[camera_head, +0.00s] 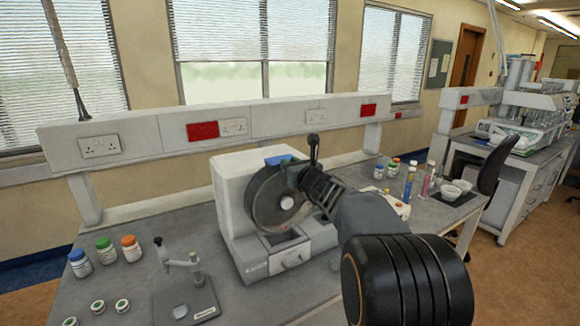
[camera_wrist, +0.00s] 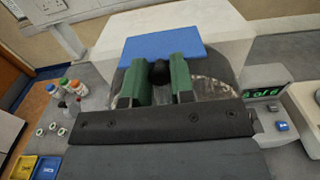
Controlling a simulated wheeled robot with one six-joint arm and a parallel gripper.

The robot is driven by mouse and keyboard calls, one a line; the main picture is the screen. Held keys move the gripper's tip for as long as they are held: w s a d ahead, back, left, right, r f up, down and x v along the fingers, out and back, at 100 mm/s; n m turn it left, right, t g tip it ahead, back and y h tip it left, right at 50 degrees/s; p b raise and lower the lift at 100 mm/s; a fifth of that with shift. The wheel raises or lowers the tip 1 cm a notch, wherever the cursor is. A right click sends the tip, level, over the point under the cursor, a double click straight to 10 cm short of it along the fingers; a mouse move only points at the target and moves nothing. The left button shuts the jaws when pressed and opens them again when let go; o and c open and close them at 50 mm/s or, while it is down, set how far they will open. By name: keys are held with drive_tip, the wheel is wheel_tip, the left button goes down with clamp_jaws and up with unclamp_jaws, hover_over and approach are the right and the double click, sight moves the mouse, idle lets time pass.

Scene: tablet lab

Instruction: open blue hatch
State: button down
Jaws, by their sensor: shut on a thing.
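The blue hatch (camera_head: 280,160) is on top of a white machine (camera_head: 228,190) with a round grey drum. In the wrist view the blue hatch (camera_wrist: 165,43) lies just beyond my fingertips, and I cannot tell if it is slightly raised. My gripper (camera_wrist: 158,88) has two green fingers shut on a black knob (camera_wrist: 159,72) at the hatch's near edge. In the head view my gripper (camera_head: 304,178) is at the upper right of the drum (camera_head: 268,205), and its fingertips are hard to make out.
Bottles with blue, green and orange caps (camera_head: 104,250) stand at the left, near a small grey stand (camera_head: 186,300). Tubes and bottles (camera_head: 409,182) stand to the right of the machine. A display with green digits (camera_wrist: 263,93) is right of my gripper. A wall ledge (camera_head: 215,130) runs behind.

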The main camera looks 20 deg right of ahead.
drive_tip(key=s, duration=0.1)
drive_tip(key=s+b, duration=0.1)
drive_tip(key=s, duration=0.1)
drive_tip(key=s+b, duration=0.1)
drive_tip(key=s, duration=0.1)
drive_tip(key=shift+s+d, duration=0.15)
drive_tip(key=shift+d, duration=0.15)
drive_tip(key=c, duration=1)
unclamp_jaws()
drive_tip(key=s, duration=0.4)
drive_tip(key=s+d+b, duration=0.1)
drive_tip(key=s, duration=0.4)
drive_tip(key=s+b, duration=0.1)
drive_tip(key=s, duration=0.3)
drive_tip(key=shift+s+d, duration=0.3)
drive_tip(key=shift+s, duration=0.05)
